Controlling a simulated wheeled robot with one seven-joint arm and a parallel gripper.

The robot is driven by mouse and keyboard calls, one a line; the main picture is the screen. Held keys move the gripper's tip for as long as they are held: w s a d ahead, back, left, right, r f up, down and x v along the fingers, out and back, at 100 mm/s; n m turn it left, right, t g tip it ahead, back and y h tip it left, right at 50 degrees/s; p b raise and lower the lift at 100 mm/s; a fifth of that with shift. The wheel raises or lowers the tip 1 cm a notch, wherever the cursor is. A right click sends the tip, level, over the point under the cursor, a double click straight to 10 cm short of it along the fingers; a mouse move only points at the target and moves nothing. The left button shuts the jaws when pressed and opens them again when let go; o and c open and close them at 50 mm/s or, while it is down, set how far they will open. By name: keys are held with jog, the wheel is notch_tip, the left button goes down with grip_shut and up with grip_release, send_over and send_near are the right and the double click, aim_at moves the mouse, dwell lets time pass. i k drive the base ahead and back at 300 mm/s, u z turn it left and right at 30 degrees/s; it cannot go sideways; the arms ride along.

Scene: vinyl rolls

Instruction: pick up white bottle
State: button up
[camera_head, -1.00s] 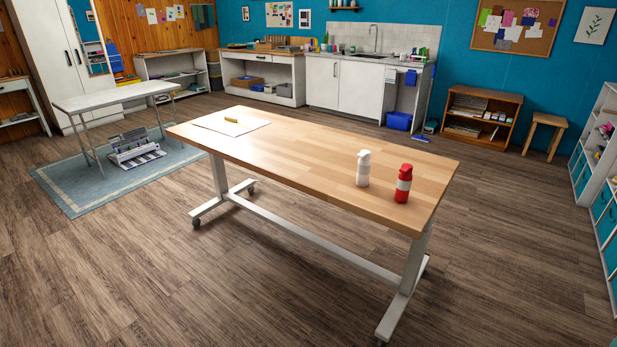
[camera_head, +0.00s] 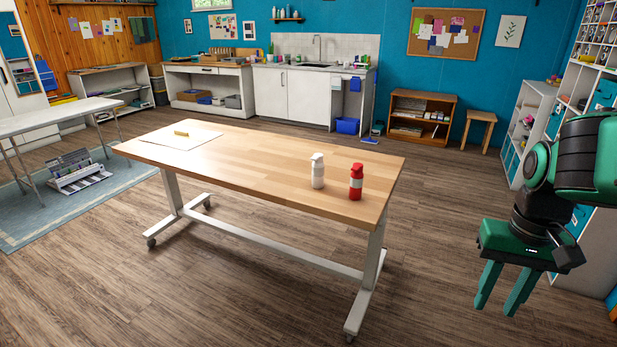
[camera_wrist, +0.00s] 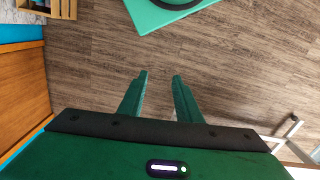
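The white bottle (camera_head: 318,171) stands upright on the wooden table (camera_head: 250,165), towards its right end. A red bottle (camera_head: 356,182) with a white band stands upright just to its right, a small gap apart. My gripper (camera_head: 502,300) is to the right of the table, well away from both bottles, with its fingers pointing down over the floor. The wrist view shows the two green fingers (camera_wrist: 160,78) apart with only floor between them. Neither bottle shows in the wrist view.
A white sheet (camera_head: 180,137) with a small yellow block (camera_head: 181,133) lies at the table's left end. A wooden shelf (camera_head: 420,117) and a stool (camera_head: 479,130) stand at the back wall. White shelving (camera_head: 528,125) stands at the right. The floor around the table is open.

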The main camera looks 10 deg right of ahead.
aim_at(317, 167)
jog(key=i, duration=1)
jog(key=z, duration=0.05)
